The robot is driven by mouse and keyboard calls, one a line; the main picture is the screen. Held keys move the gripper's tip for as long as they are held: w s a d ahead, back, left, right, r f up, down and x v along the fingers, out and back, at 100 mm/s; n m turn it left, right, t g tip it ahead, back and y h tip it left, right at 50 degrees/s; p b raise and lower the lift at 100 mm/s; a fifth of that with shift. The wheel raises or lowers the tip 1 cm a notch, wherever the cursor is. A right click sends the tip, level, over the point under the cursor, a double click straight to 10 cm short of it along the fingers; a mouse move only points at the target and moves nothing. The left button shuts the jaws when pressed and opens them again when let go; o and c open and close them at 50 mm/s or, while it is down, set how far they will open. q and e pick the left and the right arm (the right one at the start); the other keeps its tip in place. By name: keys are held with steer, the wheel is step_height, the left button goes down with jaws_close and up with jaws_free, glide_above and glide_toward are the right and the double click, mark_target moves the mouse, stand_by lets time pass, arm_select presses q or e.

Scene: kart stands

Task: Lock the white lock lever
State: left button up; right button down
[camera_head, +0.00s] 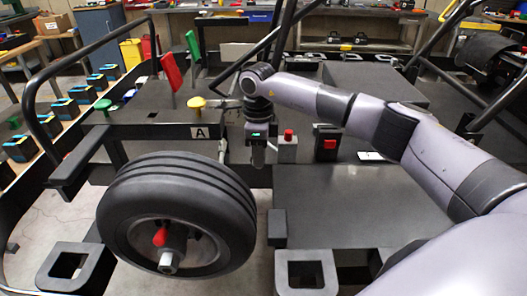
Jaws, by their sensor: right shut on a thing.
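My right gripper (258,158) points down at the middle of the kart stand, just right of the large black wheel. It is shut, and the thing between its fingers is mostly hidden and very small here; it appears to be the white lock lever. A thin pale upright piece (222,150) shows a little to the left of the gripper, and I cannot tell whether it belongs to the lever. My left gripper is not in view.
A grey box with a red button (288,150) stands close right of the gripper. A black box with a red switch (327,143) is further right. The black wheel (178,213), yellow knob (196,103), red lever (172,71) and green lever (193,46) are left.

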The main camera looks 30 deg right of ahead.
steer(key=shift+w+a+m, duration=0.1)
steer(key=shift+a+m, duration=0.15)
steer(key=shift+m, duration=0.15)
stand_by(0.3)
steer(key=c, duration=1.1)
jaws_free()
steer(key=shift+o, duration=0.2)
steer(key=shift+r, duration=0.15)
step_height(320, 180, up, 7)
steer(key=shift+b, duration=0.4)
